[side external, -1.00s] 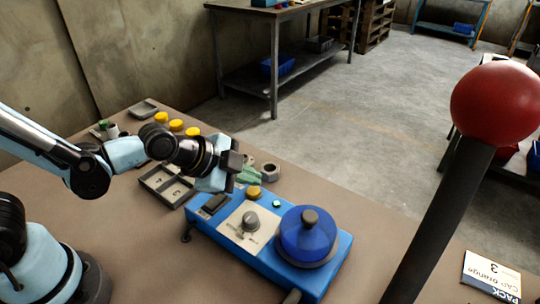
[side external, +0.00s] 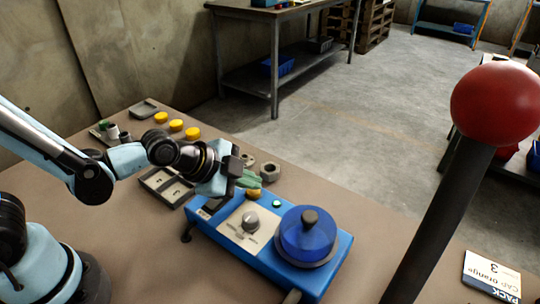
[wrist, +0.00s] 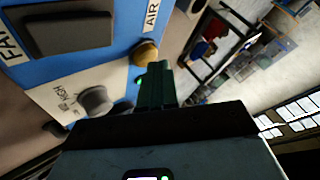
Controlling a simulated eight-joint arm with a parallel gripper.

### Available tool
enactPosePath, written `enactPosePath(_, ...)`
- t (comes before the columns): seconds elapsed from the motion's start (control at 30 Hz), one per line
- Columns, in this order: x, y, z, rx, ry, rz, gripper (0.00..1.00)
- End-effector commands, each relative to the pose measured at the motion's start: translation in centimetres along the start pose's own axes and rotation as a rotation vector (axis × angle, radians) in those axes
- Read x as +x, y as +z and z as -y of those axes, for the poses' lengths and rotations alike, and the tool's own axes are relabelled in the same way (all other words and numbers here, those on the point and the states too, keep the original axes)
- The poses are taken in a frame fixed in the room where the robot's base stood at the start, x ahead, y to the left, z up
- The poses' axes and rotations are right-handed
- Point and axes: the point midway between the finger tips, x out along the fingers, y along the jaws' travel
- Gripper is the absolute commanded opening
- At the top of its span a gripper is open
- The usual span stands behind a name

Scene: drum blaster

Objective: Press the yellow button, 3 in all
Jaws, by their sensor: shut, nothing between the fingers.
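In the wrist view the yellow button (wrist: 147,54) sits right beside the shut fingertips (wrist: 155,68), by the AIR label. I cannot tell whether they touch, or whether the button is pressed in.
The box also carries a grey knob (side external: 250,219), a dark switch (side external: 215,204) and a blue dome (side external: 307,236). Behind are a metal nut (side external: 270,172) and several yellow caps (side external: 176,126). A grey tray (side external: 162,190) lies left. A red ball-topped lever (side external: 496,104) rises at right.

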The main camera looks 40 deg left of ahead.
Motion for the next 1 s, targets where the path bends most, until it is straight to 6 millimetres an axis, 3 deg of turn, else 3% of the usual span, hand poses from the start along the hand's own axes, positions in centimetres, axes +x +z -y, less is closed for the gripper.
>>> enactPosePath(0.73,0.36,0.28,-0.28,0.000,0.000,0.000,0.00)
enactPosePath(1.0,-0.40,-0.25,0.25,0.000,0.000,0.000,0.00)
